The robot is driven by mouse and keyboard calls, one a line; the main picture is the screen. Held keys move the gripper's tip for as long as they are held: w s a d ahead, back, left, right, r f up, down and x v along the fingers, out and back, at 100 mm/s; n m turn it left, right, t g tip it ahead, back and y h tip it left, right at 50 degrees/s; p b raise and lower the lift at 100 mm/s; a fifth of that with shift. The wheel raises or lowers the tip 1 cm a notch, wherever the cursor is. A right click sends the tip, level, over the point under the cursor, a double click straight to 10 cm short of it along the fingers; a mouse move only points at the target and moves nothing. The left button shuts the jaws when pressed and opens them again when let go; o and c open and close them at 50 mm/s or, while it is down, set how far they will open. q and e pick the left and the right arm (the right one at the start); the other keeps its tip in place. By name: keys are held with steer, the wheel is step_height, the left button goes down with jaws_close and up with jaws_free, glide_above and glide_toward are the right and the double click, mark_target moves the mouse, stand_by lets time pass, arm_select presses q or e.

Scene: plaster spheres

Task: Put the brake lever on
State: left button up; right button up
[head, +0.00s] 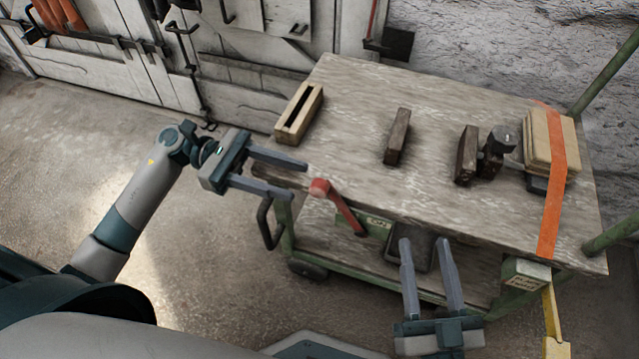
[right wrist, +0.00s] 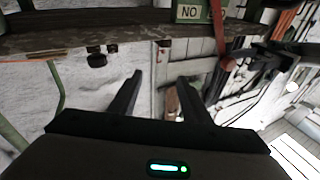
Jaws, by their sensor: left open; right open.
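The brake lever (head: 345,212) is a red arm with a round red knob (head: 319,187) at its upper left end, at the front edge of the cart (head: 440,110). It slants down to the right toward a green labelled plate, which partly shows. My left gripper (head: 300,180) is open, its fingertips just left of the knob; I cannot tell whether they touch it. My right gripper (head: 424,240) is open and empty before the cart's front edge, right of the lever. In the right wrist view the red knob (right wrist: 228,63) shows right of the fingers.
On the cart top lie a slotted wooden block (head: 299,113), a dark block (head: 397,136), another dark block (head: 467,155) and a wooden stack (head: 551,146) under an orange strap (head: 552,215). A black handle (head: 266,222) hangs below my left gripper. The lower shelf holds a dark tray.

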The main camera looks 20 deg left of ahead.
mark_target(320, 189)
arm_select(q)
steer(key=d, duration=0.7)
steer(key=shift+s, duration=0.1)
arm_select(e)
steer(key=shift+w+f+g, duration=0.2)
steer(key=shift+f+g, duration=0.3)
steer(key=shift+f, duration=0.45)
arm_select(q)
jaws_close()
arm_select(e)
steer(key=shift+d, duration=0.1)
